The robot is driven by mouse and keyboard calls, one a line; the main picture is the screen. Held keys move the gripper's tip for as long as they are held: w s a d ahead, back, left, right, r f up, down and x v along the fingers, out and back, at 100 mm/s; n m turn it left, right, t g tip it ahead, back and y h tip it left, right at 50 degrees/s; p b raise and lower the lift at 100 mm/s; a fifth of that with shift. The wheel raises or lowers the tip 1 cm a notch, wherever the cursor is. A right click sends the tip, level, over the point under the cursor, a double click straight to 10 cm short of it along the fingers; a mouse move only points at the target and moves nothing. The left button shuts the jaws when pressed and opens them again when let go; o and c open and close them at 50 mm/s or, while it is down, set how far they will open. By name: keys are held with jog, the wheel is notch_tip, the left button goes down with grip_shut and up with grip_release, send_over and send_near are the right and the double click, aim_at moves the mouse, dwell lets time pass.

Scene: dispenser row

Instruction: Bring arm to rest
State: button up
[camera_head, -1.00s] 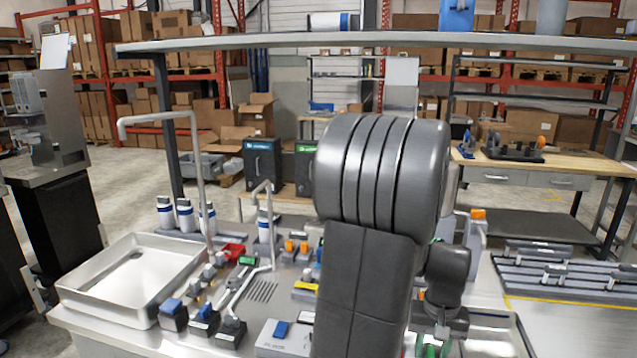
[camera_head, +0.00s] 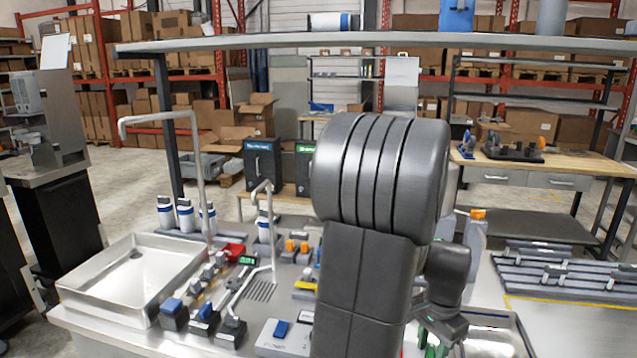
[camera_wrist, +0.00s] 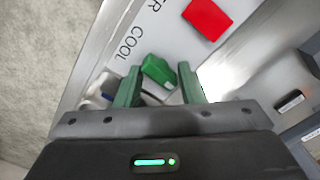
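My arm rises in front of the bench in the head view and hides part of it. My gripper (camera_head: 433,350) hangs low at the right of the arm, partly cut off by the picture's bottom edge. In the wrist view my gripper (camera_wrist: 160,80) has its two green fingers apart. A small green block-like part (camera_wrist: 158,70) shows between and beyond the fingertips, over a pale panel (camera_wrist: 165,30) with the word COOL. I cannot tell whether the fingers touch it; they do not appear closed on it.
A metal sink tray (camera_head: 90,288) is at the left of the bench, beside a tall bent pipe (camera_head: 195,170). Blue-topped dispensers (camera_head: 172,313) line the front. A shelf (camera_head: 270,42) spans above. A red square (camera_wrist: 207,18) lies on the panel. A slotted rack (camera_head: 560,272) is at right.

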jog(key=m, duration=0.4)
jog(key=shift+m, duration=2.2)
